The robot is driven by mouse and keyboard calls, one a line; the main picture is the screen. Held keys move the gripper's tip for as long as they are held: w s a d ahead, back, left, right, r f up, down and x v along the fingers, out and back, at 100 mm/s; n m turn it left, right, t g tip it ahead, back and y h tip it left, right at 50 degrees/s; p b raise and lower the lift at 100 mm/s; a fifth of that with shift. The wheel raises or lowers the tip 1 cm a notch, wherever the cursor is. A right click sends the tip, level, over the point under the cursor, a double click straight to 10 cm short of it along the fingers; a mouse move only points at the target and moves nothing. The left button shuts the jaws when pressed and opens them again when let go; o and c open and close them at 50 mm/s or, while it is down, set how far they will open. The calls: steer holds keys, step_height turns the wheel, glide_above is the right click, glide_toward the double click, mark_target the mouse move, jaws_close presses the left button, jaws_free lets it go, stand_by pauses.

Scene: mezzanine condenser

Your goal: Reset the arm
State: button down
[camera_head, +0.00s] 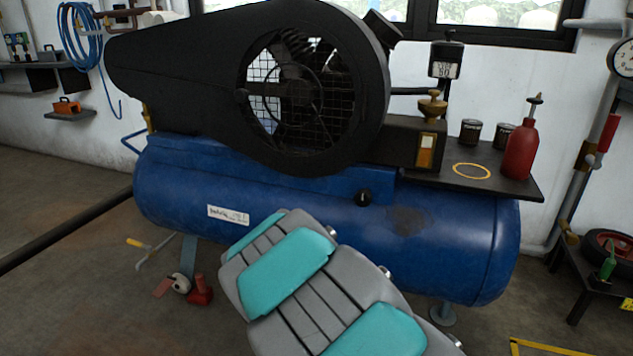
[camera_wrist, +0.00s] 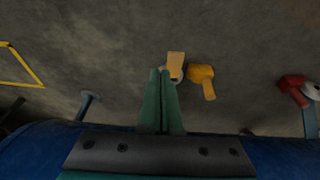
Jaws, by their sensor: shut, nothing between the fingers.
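My gripper (camera_wrist: 159,75) shows in the wrist view, its two green fingers shut together with nothing between them. It points over the grey concrete floor, close to the blue compressor tank (camera_wrist: 285,155), which fills the bottom of that view. In the head view my grey and teal arm reaches up from the bottom edge and covers part of the blue tank (camera_head: 300,205). The gripper itself is hidden in the head view.
A black belt guard (camera_head: 190,75) with a caged flywheel sits on the tank. A black shelf (camera_head: 500,185) at right holds a red bottle (camera_head: 520,145) and dark cans. A red tool (camera_head: 200,290) lies on the floor. Yellow-orange pieces (camera_wrist: 203,77) lie beyond my fingertips.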

steer(key=s+d+r+g+p, duration=0.1)
steer(key=s+d+r, duration=0.2)
steer(key=r, duration=0.2)
steer(key=s+d+r+p, duration=0.1)
steer(key=s+d+r, duration=0.15)
steer(key=r, duration=0.25)
steer(key=s+d+r+n+g+p, duration=0.2)
steer(key=s+d+r, duration=0.3)
steer(key=s+r, duration=0.4)
steer(key=s+d+r+n+g+y+p, duration=0.1)
steer(key=s+d+r+p, duration=0.3)
steer(key=s+r, duration=0.6)
steer(key=s+d+n, duration=0.1)
steer(key=s, duration=0.6)
steer(key=shift+g, duration=0.4)
steer(key=shift+d, duration=0.1)
